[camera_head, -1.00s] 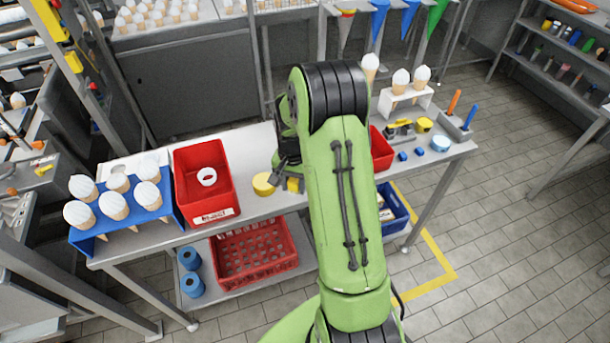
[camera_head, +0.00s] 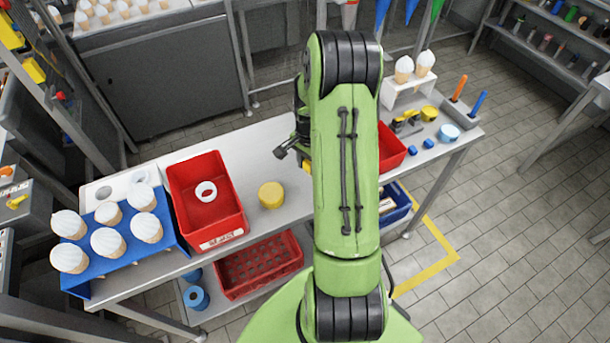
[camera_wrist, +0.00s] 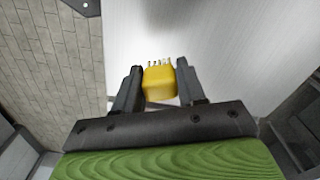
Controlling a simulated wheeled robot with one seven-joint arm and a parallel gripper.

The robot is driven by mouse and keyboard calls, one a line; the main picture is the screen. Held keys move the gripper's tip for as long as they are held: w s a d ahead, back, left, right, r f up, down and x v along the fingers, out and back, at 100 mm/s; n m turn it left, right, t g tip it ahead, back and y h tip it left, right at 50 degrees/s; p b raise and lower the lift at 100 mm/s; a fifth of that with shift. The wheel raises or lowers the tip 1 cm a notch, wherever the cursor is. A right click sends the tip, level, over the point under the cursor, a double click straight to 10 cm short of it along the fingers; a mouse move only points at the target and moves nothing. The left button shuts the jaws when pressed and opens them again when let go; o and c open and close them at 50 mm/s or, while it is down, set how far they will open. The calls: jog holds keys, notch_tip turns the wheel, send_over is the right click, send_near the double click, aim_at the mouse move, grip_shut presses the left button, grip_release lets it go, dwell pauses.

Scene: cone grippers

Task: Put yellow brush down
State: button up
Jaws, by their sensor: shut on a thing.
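The yellow brush (camera_wrist: 159,82) is a small yellow block with short dark-tipped bristles along its far edge in the wrist view. My gripper (camera_wrist: 159,88) is shut on it, one dark finger on each side. Beyond it lies the pale tabletop (camera_wrist: 150,30); I cannot tell how high the brush is above it. In the head view only a small yellow piece of the brush (camera_head: 307,164) shows beside my green arm, which hides most of my gripper.
A yellow cylinder (camera_head: 271,195) stands on the table between the red bin (camera_head: 232,222) and my arm. Left is a blue rack (camera_head: 168,240) of ice-cream cones. Bare tabletop (camera_head: 262,150) lies behind the cylinder.

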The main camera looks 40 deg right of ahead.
aim_at(309, 184)
notch_tip(309, 184, down, 6)
jog(key=shift+r, duration=0.25)
jog(key=shift+f+b, duration=0.2)
jog(key=shift+b, duration=0.1)
jog(key=o, duration=0.9)
jog(key=shift+o, duration=0.2)
